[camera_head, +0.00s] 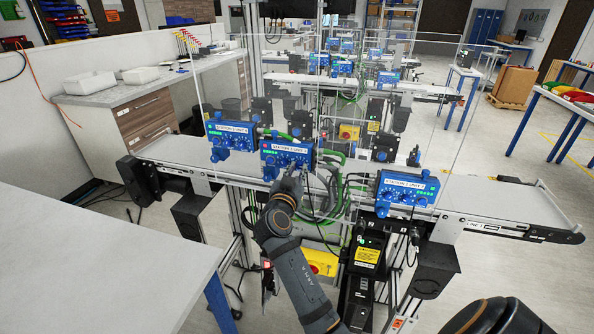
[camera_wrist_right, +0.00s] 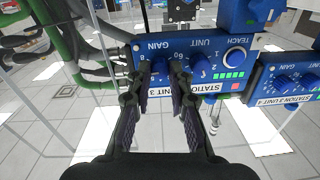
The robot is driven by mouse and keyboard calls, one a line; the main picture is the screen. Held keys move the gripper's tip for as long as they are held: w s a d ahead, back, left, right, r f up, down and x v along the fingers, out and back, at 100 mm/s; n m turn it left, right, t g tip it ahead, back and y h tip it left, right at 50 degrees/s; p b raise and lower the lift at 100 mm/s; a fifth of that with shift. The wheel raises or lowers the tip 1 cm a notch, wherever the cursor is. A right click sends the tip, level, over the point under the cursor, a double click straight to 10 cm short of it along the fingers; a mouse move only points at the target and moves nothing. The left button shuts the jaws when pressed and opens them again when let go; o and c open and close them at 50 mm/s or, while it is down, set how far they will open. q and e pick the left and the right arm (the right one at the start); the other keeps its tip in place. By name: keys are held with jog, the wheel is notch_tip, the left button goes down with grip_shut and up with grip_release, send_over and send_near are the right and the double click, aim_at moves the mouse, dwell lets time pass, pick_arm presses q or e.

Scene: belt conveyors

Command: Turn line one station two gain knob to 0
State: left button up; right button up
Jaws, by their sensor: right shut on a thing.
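A blue control box (camera_head: 287,152) sits at the middle of the near conveyor; its label seems to read station 2 unit 3. My right gripper (camera_head: 288,178) reaches up to its front and hides part of it. In the right wrist view the box (camera_wrist_right: 222,60) appears upside down, with GAIN and UNIT dials. The right gripper (camera_wrist_right: 157,84) is shut on the blue gain knob (camera_wrist_right: 159,70), one finger on each side. The fingers hide part of the dial, and I cannot read the knob's setting. The left gripper is not in view.
Another blue box (camera_head: 231,134) stands close on the left, also seen in the wrist view (camera_wrist_right: 287,85). A third box (camera_head: 405,193), station 1, is at the right. Green cables (camera_wrist_right: 62,45) run beside the gripped box. A white table (camera_head: 90,260) fills the lower left.

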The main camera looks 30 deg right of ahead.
grip_shut()
jog(key=n, duration=0.4)
jog(key=n+p, duration=0.1)
jog(key=n, duration=0.2)
jog(key=shift+r+n, duration=0.15)
jog(key=shift+n, duration=0.25)
jog(key=n+p, duration=0.3)
jog(key=n, duration=0.3)
jog(key=shift+r+g, duration=0.1)
jog(key=shift+g, duration=0.2)
pick_arm(q)
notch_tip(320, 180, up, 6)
jog(key=p, duration=0.2)
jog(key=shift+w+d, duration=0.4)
pick_arm(e)
jog(key=n, duration=0.4)
jog(key=shift+w, duration=0.1)
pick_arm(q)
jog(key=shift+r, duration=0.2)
pick_arm(e)
jog(key=shift+n, duration=0.3)
jog(key=o, duration=0.7)
grip_release()
jog(key=shift+c, duration=0.2)
